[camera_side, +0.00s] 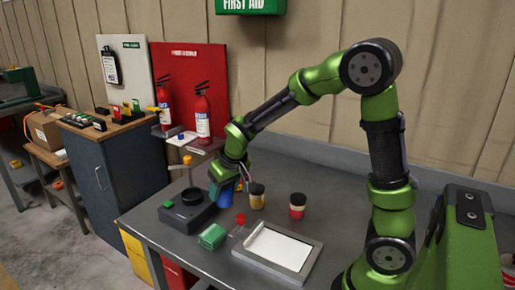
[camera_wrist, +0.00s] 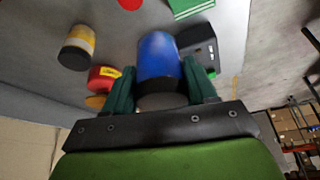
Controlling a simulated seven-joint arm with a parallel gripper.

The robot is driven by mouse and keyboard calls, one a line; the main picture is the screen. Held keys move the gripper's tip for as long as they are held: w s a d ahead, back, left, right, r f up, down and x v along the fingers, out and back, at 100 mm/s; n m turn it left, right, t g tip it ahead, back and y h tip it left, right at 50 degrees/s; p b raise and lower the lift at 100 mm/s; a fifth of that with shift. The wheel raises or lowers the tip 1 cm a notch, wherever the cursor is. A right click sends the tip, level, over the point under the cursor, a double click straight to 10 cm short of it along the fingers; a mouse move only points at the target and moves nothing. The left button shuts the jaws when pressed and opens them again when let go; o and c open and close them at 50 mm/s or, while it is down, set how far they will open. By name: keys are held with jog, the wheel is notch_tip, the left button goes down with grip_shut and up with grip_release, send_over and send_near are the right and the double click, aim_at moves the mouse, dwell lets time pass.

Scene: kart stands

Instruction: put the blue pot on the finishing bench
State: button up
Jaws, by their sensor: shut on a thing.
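The blue pot (camera_wrist: 158,52) is between the two dark green fingers of my gripper (camera_wrist: 160,78) in the wrist view. The fingers are shut on its sides near its dark end. In the side view my gripper (camera_side: 223,182) points down over the grey worktop, and part of the blue pot (camera_side: 224,202) shows below it, just right of the black device. The gripper hides the rest of the pot. I cannot tell whether the pot touches the worktop. Which surface is the finishing bench is not marked legibly in these views.
A black device (camera_side: 188,208), a green box (camera_side: 212,236), a red-topped item (camera_side: 240,219), a yellow pot (camera_side: 257,197), a red pot (camera_side: 297,206) and a white-sheeted tray (camera_side: 279,248) stand close around. A wood-topped blue cabinet (camera_side: 108,170) stands left across a gap. Fire extinguishers (camera_side: 202,116) stand behind.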

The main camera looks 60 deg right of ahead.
jog(key=shift+s+r, duration=0.2)
jog(key=shift+s, duration=0.55)
jog(key=shift+s+r+n, duration=0.45)
jog(key=shift+r+n, duration=0.05)
jog(key=shift+n, duration=0.1)
notch_tip(320, 180, up, 5)
jog(key=s+d+n+y, duration=0.1)
jog(key=s+d+n, duration=0.1)
jog(key=m+h, duration=0.1)
jog(key=m, duration=0.2)
send_over(198, 182)
jog(key=s, duration=0.2)
jog(key=shift+f, duration=3.45)
jog(key=shift+m, duration=0.3)
jog(key=f, duration=0.9)
jog(key=shift+w+a+f, duration=0.1)
jog(key=shift+a+f, duration=0.15)
jog(key=shift+a, duration=0.1)
jog(key=shift+f, duration=0.1)
jog(key=o, duration=1.2)
jog(key=shift+f, duration=0.1)
